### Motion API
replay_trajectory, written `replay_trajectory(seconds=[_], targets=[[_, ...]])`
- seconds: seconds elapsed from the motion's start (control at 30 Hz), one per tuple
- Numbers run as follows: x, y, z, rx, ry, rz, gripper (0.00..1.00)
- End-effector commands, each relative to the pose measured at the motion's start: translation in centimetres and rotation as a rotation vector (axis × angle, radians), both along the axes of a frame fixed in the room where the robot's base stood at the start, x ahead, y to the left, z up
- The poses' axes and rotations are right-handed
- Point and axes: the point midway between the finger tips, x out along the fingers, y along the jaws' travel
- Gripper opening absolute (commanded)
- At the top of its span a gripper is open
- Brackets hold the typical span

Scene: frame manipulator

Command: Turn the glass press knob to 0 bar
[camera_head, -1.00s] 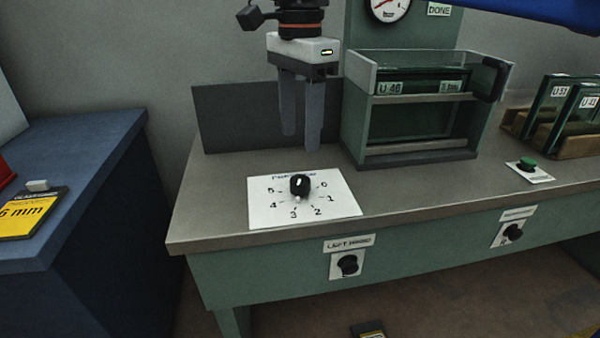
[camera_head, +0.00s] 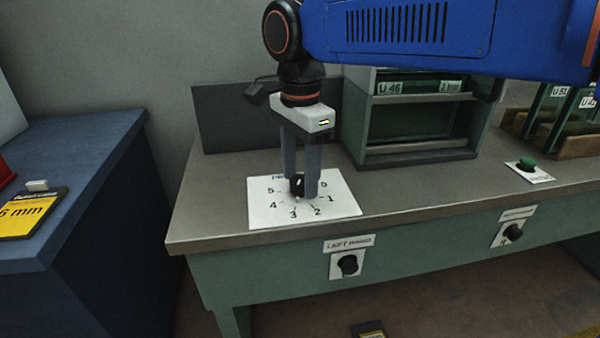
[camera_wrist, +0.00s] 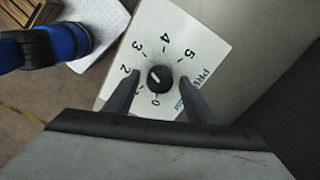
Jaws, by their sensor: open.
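The black press knob (camera_head: 298,184) sits on a white dial plate (camera_head: 264,214) numbered 0 to 5 on the bench. My gripper (camera_head: 301,191) points down over it, open, with one finger on each side of the knob. In the wrist view the knob (camera_wrist: 160,82) lies between the two fingertips (camera_wrist: 159,78), with a gap showing on both sides. Its white mark points to the upper left there, roughly between 2 and 3. The fingers partly cover the knob and the plate's title in the head view.
The glass press frame (camera_head: 420,155) stands right of my gripper, with a dark panel (camera_head: 225,120) behind. A green button (camera_head: 527,164) and racked glass panes (camera_head: 560,105) are further right. Black knobs (camera_head: 348,265) are on the bench front. The blue cabinet (camera_head: 80,190) is at left.

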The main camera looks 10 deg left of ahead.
Motion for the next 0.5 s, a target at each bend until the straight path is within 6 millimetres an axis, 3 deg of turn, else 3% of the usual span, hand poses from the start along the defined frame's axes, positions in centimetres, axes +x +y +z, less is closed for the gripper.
replay_trajectory(seconds=[0.03, 0.2, 0.5], targets=[[0.00, 0.00, 0.01, 0.000, 0.000, 0.000, 0.48], [0.00, 0.00, 0.01, 0.000, 0.000, 0.000, 0.09], [0.00, 0.00, 0.03, 0.000, 0.000, 0.023, 0.09]])
